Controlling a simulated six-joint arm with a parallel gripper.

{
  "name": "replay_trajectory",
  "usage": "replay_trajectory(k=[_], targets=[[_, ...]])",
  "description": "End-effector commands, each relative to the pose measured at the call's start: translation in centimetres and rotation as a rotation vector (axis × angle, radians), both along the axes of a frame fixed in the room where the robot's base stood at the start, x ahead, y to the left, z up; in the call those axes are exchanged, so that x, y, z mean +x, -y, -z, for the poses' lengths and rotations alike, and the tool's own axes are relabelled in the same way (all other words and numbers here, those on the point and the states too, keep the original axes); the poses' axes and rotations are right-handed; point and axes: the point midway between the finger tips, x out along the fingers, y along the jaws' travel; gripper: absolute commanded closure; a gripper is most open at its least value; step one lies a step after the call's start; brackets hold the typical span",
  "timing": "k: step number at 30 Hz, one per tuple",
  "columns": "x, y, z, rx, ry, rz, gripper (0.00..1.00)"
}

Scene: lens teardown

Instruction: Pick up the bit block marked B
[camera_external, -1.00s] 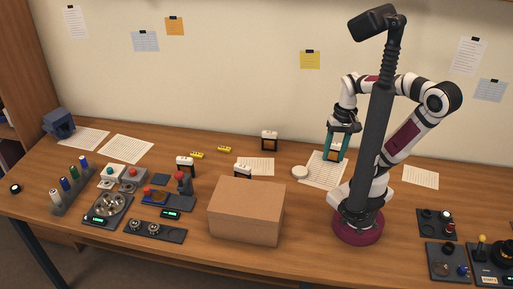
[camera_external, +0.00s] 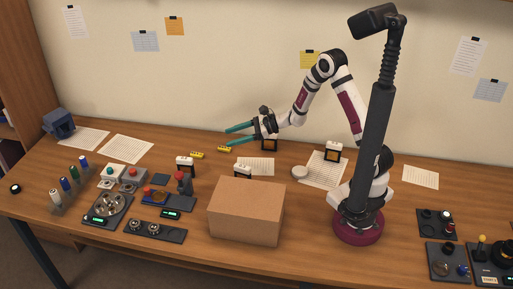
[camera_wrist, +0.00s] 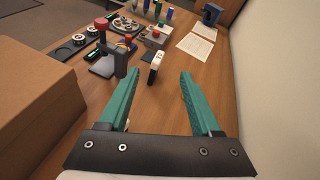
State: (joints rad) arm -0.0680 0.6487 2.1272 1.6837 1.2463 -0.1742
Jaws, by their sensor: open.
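Several small blocks with white tops and dark bodies stand on the table. No letters are readable, so I cannot tell which is B. My gripper (camera_external: 228,136) is open and empty, fingers pointing left above the back of the table. In the wrist view, a white and dark block (camera_wrist: 155,67) shows ahead, between the open fingers (camera_wrist: 159,76).
The cardboard box (camera_external: 246,212) stands at front centre. The wall is close behind the arm.

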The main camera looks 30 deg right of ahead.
Motion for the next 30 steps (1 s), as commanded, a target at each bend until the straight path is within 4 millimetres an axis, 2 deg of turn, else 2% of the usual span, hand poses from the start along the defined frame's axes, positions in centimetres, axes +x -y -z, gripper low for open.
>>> replay_trajectory(k=[1, 3, 6, 8, 15, 18, 30], targets=[[2.0, 0.9, 3.2, 0.024, -0.060, 0.117, 0.35], [4.1, 2.6, 6.8, 0.043, -0.118, 0.265, 0.35], [5.5, 4.0, 9.7, 0.051, -0.162, 0.379, 0.35], [6.2, 3.9, 10.5, 0.053, -0.169, 0.403, 0.35], [10.8, 0.0, 13.1, 0.054, -0.168, 0.404, 0.35], [12.2, -1.2, 13.9, 0.054, -0.169, 0.404, 0.35], [16.0, -5.2, 16.5, 0.055, -0.170, 0.404, 0.35]])
